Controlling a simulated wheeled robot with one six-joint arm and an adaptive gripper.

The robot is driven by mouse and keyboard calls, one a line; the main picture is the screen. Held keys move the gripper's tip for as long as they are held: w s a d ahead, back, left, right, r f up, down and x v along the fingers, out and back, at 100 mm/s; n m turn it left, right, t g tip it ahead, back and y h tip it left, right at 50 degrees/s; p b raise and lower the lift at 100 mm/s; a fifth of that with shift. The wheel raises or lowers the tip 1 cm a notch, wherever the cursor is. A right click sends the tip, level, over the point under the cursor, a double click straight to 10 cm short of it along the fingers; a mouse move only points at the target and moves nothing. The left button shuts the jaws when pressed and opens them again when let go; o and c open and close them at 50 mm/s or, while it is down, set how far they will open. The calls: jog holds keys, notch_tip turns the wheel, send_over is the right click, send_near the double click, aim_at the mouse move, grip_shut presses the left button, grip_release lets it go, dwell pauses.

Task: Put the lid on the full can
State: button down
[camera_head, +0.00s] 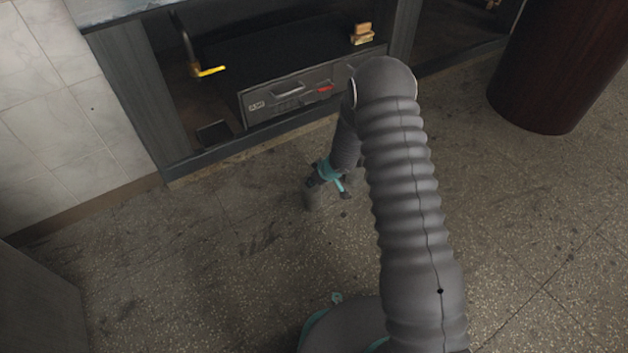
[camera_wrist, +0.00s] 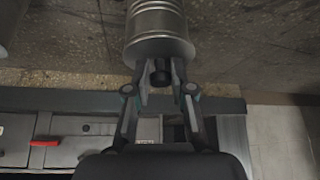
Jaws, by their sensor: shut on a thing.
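In the wrist view, a ribbed silvery metal can (camera_wrist: 156,18) is at the top middle, directly beyond my fingers. A grey metal lid (camera_wrist: 160,50) with a black knob (camera_wrist: 161,70) faces my gripper (camera_wrist: 160,84), whose two fingers are shut on the knob. The lid lines up with the can; I cannot tell whether it is fully seated. The can's contents are hidden.
A dark cabinet (camera_head: 128,95) with an open bay holds a grey drawer unit (camera_head: 290,92), a yellow-ended lever (camera_head: 208,71) and yellowish blocks (camera_head: 361,36). A dark red cylinder (camera_head: 560,65) stands at right. Open speckled floor (camera_head: 200,260) lies to the left.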

jog(key=shift+w+d+r+p, duration=0.1)
jog(key=shift+d+r+p, duration=0.1)
jog(key=shift+r+p, duration=0.45)
dwell(0.3)
jog(key=shift+f+p, duration=0.4)
jog(key=shift+p, duration=0.25)
dwell(1.3)
jog(key=c, duration=0.9)
grip_release()
jog(key=o, duration=0.5)
jog(key=shift+c, duration=0.2)
jog(key=shift+r, duration=0.1)
